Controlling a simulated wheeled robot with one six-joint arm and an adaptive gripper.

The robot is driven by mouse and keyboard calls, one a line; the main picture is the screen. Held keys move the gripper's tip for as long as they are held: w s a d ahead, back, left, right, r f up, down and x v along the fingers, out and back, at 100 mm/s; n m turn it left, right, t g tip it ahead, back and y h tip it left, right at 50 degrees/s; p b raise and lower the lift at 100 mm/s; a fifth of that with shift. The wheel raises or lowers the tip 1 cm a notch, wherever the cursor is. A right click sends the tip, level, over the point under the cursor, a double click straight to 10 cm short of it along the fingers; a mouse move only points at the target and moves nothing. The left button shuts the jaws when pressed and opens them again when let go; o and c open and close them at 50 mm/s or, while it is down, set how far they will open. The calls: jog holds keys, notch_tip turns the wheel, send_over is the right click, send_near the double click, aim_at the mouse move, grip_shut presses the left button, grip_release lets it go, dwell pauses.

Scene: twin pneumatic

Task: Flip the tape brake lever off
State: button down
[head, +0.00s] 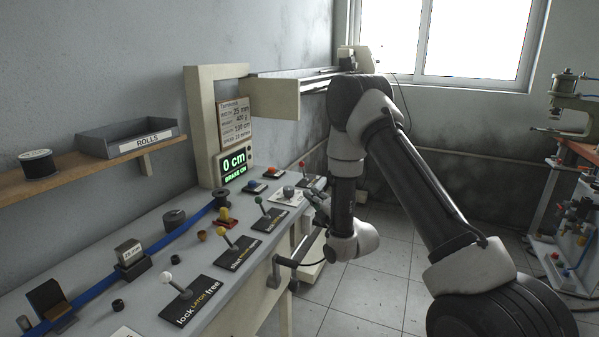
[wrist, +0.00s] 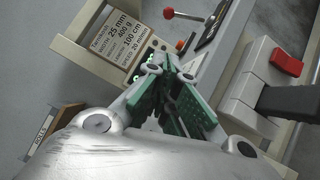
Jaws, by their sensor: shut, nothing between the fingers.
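The green display (head: 234,167) reads "0 cm" and "BRAKE ON". A red-knobbed lever (wrist: 168,13) shows beyond my fingers in the wrist view. My gripper (wrist: 163,68) is shut and empty, with green finger pads. In the head view it is partly hidden beside the bench's right edge.
A blue tape (head: 183,238) runs along the bench past a weight block (head: 129,252). A cream upright frame (head: 201,125) stands behind. A shelf (head: 70,172) carries a ROLLS tray (head: 130,137). A red part (wrist: 286,61) on a pale block lies right in the wrist view.

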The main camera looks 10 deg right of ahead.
jog(key=shift+w, duration=0.1)
dwell(0.3)
jog(key=x, duration=1)
jog(key=shift+a, duration=0.1)
jog(key=shift+w+d+r, duration=0.15)
jog(key=shift+w+d, duration=0.2)
jog(key=shift+w, duration=0.15)
jog(key=shift+w+d+r, duration=0.2)
jog(key=shift+w+d, duration=0.15)
jog(key=shift+w, duration=0.2)
jog(key=shift+w+r, duration=0.1)
jog(key=shift+w, duration=0.25)
jog(key=shift+w+d+r, duration=0.1)
jog(key=shift+w+d, duration=0.1)
jog(key=shift+w, duration=0.05)
jog(key=shift+w+d+r, duration=0.15)
jog(key=shift+r, duration=0.1)
